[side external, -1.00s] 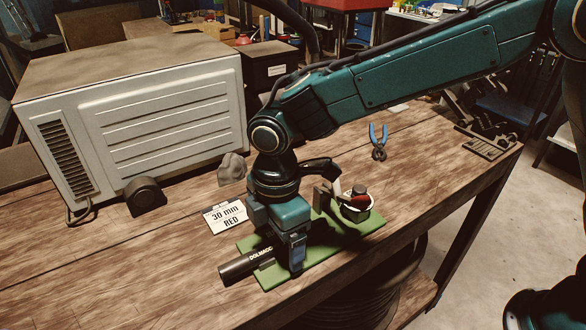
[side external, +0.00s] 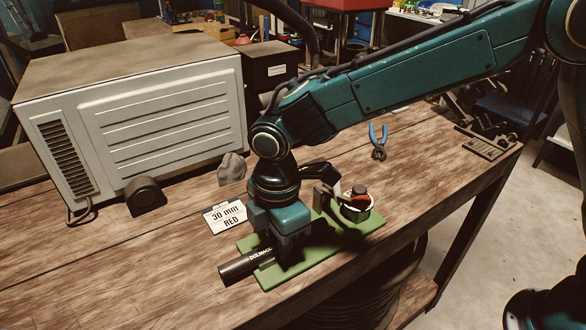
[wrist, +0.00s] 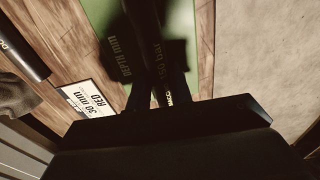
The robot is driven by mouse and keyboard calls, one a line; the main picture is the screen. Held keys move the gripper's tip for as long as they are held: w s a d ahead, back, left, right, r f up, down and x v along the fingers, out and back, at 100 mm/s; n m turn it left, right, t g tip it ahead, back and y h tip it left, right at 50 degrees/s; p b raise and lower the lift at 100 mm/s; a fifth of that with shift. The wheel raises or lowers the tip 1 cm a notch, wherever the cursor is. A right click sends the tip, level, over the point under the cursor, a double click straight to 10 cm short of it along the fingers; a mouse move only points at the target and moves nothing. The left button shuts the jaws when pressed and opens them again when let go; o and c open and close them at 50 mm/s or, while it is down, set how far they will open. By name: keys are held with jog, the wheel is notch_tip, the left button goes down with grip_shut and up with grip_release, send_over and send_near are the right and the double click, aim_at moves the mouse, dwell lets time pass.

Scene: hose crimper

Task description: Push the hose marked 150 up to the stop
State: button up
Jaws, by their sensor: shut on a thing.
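The black hose (side external: 238,268) lies along the green base plate (side external: 245,246), its free end sticking out past the plate's left edge. White maker's lettering shows on it in the side view, and "150 bar" (wrist: 160,58) shows on it in the wrist view. My gripper (side external: 288,262) points down over the plate and is shut on the hose, right of the lettering. In the wrist view my fingers (wrist: 157,98) are dark and straddle the hose. The hose's inner end and the stop are hidden behind my gripper, so I cannot tell whether they touch.
A card reading "30 mm RED" (side external: 225,216) lies beside the plate. Blue-handled pliers (side external: 378,143) lie farther back. The wooden bench is clear at front left.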

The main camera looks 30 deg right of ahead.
jog(key=shift+d, duration=2.45)
dwell(0.9)
dwell(0.3)
jog(key=o, duration=1.7)
jog(key=shift+r, duration=0.1)
jog(key=shift+r, duration=4.45)
